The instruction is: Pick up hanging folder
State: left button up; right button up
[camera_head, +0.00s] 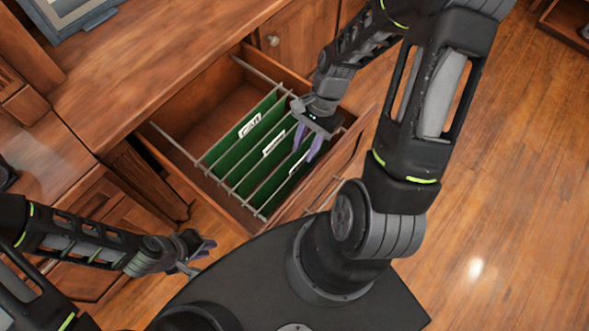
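Several green hanging folders with white label tabs hang from metal rails in an open wooden drawer. The rear folder (240,133), a middle folder (262,155) and the front folder (279,186) show in the head view. My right gripper (309,157) points down over the drawer at the front folder's right end. Its two purple fingers are spread apart; whether they touch the folder I cannot tell. My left gripper (201,258) is outside the drawer at the lower left, away from the folders. Its purple fingers appear apart with nothing between them.
The drawer (176,150) stands out from a wooden cabinet with a broad top (170,60). A grey-framed object (75,15) sits on the cabinet top at the upper left. Open wooden floor (500,200) lies to the right.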

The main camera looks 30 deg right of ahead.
aim_at(302, 159)
jog(key=shift+x, duration=2.65)
jog(key=shift+s, duration=0.15)
jog(key=shift+r, duration=0.1)
grip_shut()
